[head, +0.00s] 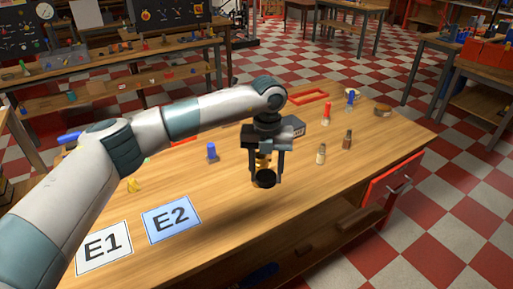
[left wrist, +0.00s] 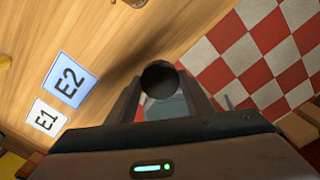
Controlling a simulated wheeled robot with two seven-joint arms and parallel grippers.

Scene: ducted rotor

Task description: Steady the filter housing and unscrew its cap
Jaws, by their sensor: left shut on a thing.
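My left gripper (head: 267,168) is above the wooden table near its front edge, shut on a small piece with a black round end (head: 265,180) and a yellow-gold part between the fingers. In the left wrist view the dark round end (left wrist: 160,77) shows between the fingertips (left wrist: 160,95). It looks clear of the table. I cannot tell for sure whether this piece is the filter housing or its cap. My right gripper is not in view.
The wooden table (head: 225,215) bears cards E1 (head: 104,247) and E2 (head: 171,218), a blue piece (head: 211,153), a yellow piece (head: 134,185), two small bottles (head: 321,154) and a red frame (head: 308,97). A red drawer (head: 393,180) is at the right edge.

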